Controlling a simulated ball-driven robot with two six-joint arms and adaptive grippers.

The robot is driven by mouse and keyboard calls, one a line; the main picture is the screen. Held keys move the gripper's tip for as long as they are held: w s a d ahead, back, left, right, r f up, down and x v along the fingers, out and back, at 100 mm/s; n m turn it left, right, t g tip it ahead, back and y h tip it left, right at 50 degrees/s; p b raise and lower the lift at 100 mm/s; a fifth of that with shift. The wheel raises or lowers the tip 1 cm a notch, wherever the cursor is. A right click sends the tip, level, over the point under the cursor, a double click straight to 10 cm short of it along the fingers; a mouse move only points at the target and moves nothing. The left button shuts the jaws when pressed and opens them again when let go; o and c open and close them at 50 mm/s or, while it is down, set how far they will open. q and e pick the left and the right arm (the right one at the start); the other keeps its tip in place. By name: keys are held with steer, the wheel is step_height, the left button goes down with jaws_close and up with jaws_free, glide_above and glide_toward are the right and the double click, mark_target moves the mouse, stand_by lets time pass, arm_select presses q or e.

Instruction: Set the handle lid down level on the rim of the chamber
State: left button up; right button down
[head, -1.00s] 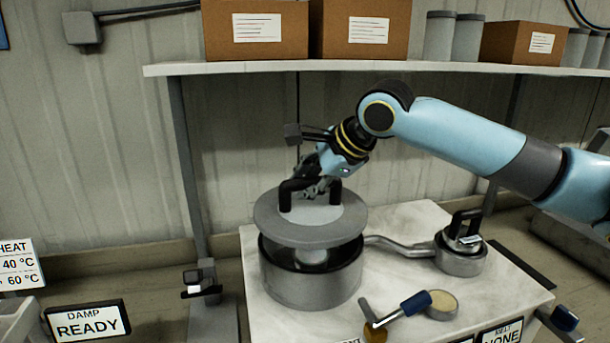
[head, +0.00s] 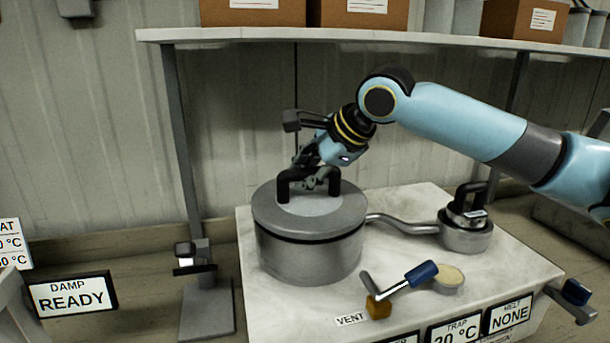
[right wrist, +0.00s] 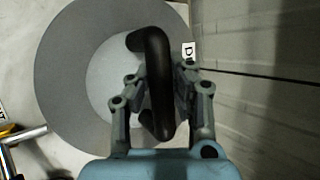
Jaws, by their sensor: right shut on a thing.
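The handle lid (head: 290,218) is a grey disc with a black bar handle, over the top of the chamber (head: 305,262), a grey metal cylinder. The lid looks level, with a thin dark line between it and the chamber wall; whether it touches the rim all round I cannot tell. My right gripper (head: 318,180) is shut on the lid's black handle. In the right wrist view the gripper (right wrist: 158,88) has a finger on each side of the handle, above the lid's disc (right wrist: 70,80). My left gripper is not in view.
A pipe (head: 400,225) runs from the chamber to a small pot (head: 466,235) with a black handle. In front stand a blue-handled vent valve (head: 400,285) and a round pale-topped piece (head: 448,279). A shelf (head: 350,38) with boxes spans above. Several signs line the bench's front.

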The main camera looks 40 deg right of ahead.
steer(key=shift+f, duration=0.2)
steer(key=c, duration=1.2)
jaws_free()
steer(key=shift+f, duration=0.1)
steer(key=shift+o, duration=0.2)
